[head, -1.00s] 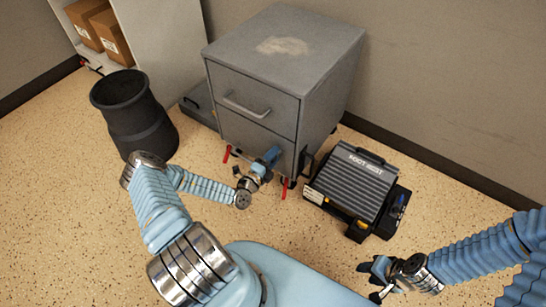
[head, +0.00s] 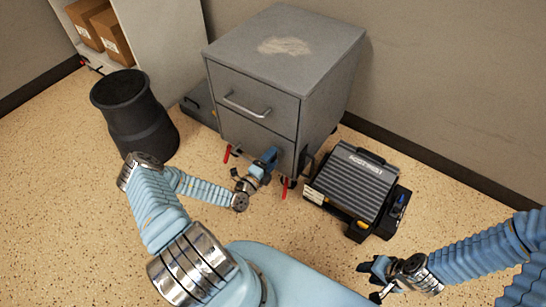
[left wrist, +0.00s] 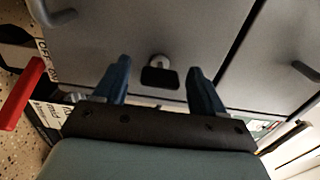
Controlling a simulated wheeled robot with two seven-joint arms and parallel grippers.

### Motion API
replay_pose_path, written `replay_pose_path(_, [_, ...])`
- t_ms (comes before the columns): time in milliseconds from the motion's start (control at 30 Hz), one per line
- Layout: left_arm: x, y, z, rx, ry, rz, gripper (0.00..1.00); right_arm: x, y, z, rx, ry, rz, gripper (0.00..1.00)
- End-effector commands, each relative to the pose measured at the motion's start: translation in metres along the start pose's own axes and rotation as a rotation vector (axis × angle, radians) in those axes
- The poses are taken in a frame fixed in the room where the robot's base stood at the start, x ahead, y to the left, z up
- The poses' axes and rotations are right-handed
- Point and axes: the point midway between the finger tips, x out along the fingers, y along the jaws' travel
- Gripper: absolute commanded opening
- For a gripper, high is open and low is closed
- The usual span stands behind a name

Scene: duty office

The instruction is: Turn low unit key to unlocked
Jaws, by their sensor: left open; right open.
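The low unit is a grey metal cabinet (head: 240,128) with two drawer fronts, standing against the wall in the head view. In the left wrist view, a key with a dark head (left wrist: 160,79) sits in a round silver lock (left wrist: 159,60) on the grey front. My left gripper (head: 267,158) is at the lower drawer front. Its blue fingers (left wrist: 160,88) are open, one on each side of the key, with a gap on both sides. The head view hides the key behind this gripper. My right gripper (head: 370,277) is open and empty above the floor at lower right.
Red levers (head: 285,188) stick out below the cabinet; one red lever (left wrist: 22,92) shows near an OFF-ON label (left wrist: 43,62). A ribbed footrest (head: 350,182) lies to the right. A black bin (head: 140,120) stands left. The speckled floor in front is partly clear.

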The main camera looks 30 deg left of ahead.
Motion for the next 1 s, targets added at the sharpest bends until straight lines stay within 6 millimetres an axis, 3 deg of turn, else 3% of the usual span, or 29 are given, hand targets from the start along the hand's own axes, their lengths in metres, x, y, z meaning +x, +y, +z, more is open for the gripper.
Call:
replay_pose_path(300, [-0.076, 0.0, 0.001, -0.002, -0.003, 0.002, 0.7, -0.002, -0.002, 0.001, -0.001, -0.001, -0.001, 0.43])
replay_pose_path(500, [-0.112, 0.0, 0.001, 0.0, -0.002, 0.001, 0.7, -0.001, -0.001, 0.001, -0.001, -0.001, -0.001, 0.43])
replay_pose_path(700, [-0.125, 0.0, 0.0, -0.001, -0.001, -0.001, 0.7, -0.001, -0.001, 0.0, -0.001, -0.001, -0.001, 0.43])
replay_pose_path(1000, [-0.126, 0.0, 0.0, -0.001, 0.0, -0.001, 0.7, -0.001, -0.001, 0.0, -0.001, -0.001, -0.001, 0.43])
